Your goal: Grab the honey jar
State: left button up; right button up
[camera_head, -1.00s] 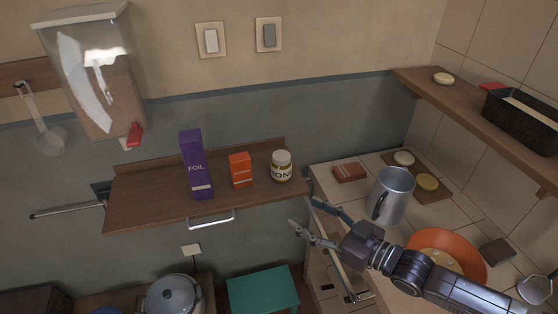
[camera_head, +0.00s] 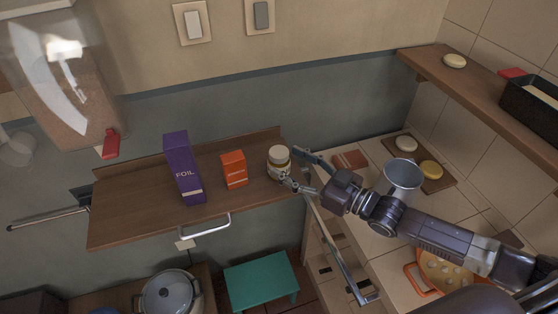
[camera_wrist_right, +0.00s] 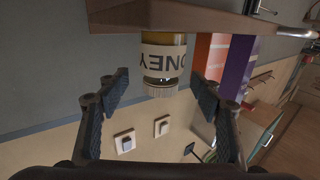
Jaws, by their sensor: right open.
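The honey jar (camera_head: 279,158) is a small jar with a pale lid and a white label, upright at the right end of the wooden wall shelf (camera_head: 130,217). My right gripper (camera_head: 291,169) is open at the jar in the head view, its fingers partly covering the jar's lower part. In the right wrist view the jar (camera_wrist_right: 163,62) appears upside down, between and beyond the two open fingers of my right gripper (camera_wrist_right: 158,98). I cannot tell whether a finger touches it. My left gripper is not in view.
An orange box (camera_head: 233,169) stands left of the jar, and a purple foil box (camera_head: 183,168) stands farther left. A metal pitcher (camera_head: 403,176) is behind my right arm on the tiled counter. A teal stool (camera_head: 261,281) is below the shelf.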

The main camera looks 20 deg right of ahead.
aim_at(288, 161)
jog(key=x, duration=0.3)
jog(key=shift+w+a+r+p, duration=0.15)
jog(key=shift+r+p, duration=0.05)
jog(key=shift+p, duration=0.2)
jog(key=shift+w+a+f, duration=0.1)
jog(key=shift+c, duration=0.7)
jog(key=c, duration=1.3)
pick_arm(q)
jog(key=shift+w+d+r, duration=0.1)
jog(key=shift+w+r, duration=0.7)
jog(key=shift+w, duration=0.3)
pick_arm(e)
jog(key=shift+c, duration=0.5)
